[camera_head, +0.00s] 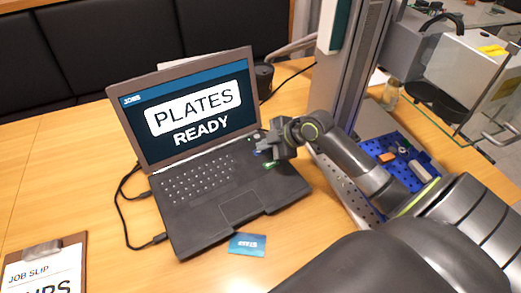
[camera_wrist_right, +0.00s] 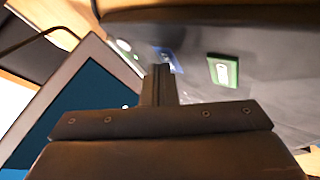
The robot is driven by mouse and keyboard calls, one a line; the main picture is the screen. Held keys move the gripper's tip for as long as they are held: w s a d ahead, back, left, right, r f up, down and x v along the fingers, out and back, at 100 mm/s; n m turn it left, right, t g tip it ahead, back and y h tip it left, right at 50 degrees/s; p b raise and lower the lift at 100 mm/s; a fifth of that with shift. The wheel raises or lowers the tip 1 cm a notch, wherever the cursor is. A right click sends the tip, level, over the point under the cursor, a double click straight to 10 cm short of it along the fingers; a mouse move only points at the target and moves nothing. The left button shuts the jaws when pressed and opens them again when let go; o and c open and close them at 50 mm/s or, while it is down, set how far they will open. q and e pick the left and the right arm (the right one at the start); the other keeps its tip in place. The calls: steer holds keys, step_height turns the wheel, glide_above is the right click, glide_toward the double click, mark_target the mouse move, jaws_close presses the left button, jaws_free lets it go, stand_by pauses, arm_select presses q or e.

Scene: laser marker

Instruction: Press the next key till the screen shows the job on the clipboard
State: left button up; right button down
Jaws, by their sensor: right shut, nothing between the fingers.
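The laptop (camera_head: 215,205) stands open on the wooden table. Its screen (camera_head: 195,115) reads "JOBS" at the top and "PLATES READY" in large letters. The clipboard (camera_head: 42,249) at the lower left holds a paper headed "JOB SLIP"; the large word below is cut off by the frame, with only its end, perhaps "UPS", showing. My right gripper (camera_head: 266,148) is shut and empty over the right side of the laptop base. A green key (camera_head: 270,165) lies just below it, also seen in the right wrist view (camera_wrist_right: 223,70). A blue key (camera_wrist_right: 171,60) is close to the fingertips; contact cannot be told. My left gripper is out of view.
A blue card (camera_head: 247,244) lies in front of the laptop. A blue tray (camera_head: 400,150) with small parts is at the right, beside a tall metal column (camera_head: 352,60). Black cables run left of the laptop. The table between clipboard and laptop is mostly clear.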

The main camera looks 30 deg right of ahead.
mark_target(264, 152)
steer(key=shift+r+p, duration=0.75)
step_height(264, 152, up, 5)
steer(key=p, duration=0.4)
steer(key=shift+f, duration=0.1)
stand_by(0.8)
